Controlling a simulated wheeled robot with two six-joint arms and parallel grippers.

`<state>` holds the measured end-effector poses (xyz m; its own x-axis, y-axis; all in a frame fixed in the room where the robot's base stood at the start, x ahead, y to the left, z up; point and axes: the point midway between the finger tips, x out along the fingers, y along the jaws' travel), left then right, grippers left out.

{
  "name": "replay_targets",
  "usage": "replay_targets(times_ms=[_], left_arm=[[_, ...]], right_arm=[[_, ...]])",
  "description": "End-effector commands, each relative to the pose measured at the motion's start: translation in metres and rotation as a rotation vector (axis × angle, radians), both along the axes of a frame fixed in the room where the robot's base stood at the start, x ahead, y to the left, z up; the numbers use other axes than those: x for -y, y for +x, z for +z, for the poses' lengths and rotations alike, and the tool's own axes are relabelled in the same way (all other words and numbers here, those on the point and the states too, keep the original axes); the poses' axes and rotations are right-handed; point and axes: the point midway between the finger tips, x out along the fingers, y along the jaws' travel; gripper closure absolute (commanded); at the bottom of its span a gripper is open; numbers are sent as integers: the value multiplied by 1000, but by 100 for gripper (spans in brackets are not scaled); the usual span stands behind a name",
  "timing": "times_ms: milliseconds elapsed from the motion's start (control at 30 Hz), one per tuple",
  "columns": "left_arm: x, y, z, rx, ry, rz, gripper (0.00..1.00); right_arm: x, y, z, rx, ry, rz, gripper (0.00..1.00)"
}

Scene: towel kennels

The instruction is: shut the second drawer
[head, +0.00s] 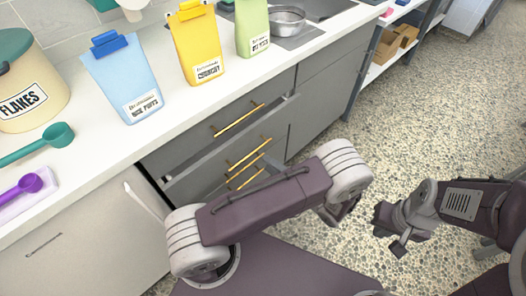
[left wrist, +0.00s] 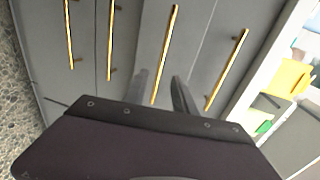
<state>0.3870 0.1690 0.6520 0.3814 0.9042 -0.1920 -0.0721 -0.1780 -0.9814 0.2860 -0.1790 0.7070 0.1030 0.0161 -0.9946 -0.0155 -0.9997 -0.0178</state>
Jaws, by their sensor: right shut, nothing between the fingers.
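The grey second drawer (head: 200,179) is pulled partly out, its front standing forward of the top drawer (head: 208,132). Its gold bar handle (head: 248,153) also shows in the left wrist view (left wrist: 165,55). In the left wrist view my left gripper (left wrist: 158,77) has its two fingers apart, pointing at the drawer fronts on either side of the second drawer's handle line. Contact cannot be told. In the head view my left arm hides part of the drawers. My right gripper (head: 398,248) is shut and empty, over the floor at the right.
Lower drawers with gold handles sit below. The white counter (head: 150,150) above holds blue (head: 122,80), yellow (head: 196,45) and green (head: 252,27) bags, a flakes canister (head: 28,85) and scoops. An open shelf unit (head: 385,55) stands right. The speckled floor (head: 440,110) is clear.

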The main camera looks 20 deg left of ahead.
Motion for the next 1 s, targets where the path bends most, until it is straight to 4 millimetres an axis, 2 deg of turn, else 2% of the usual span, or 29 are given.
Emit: replay_targets(times_ms=[67,400,600,800,833,933,1000], left_arm=[[-7,2,-2,-1,0,6,68],[-69,26,-16,-5,-1,10,68],[-83,32,-17,-5,-1,7,68],[-83,32,-17,-5,-1,6,68],[-83,32,-17,-5,-1,6,70],[-83,32,-17,-6,-2,6,98],[-83,32,-17,-6,-2,6,100]], right_arm=[[0,0,-2,-1,1,-2,100],[0,1,-14,-1,2,-6,100],[0,1,-15,-1,3,-7,100],[0,1,-15,-1,3,-7,100],[0,1,-15,-1,3,-7,100],[0,1,-15,-1,3,-7,100],[0,1,-15,-1,3,-7,100]])
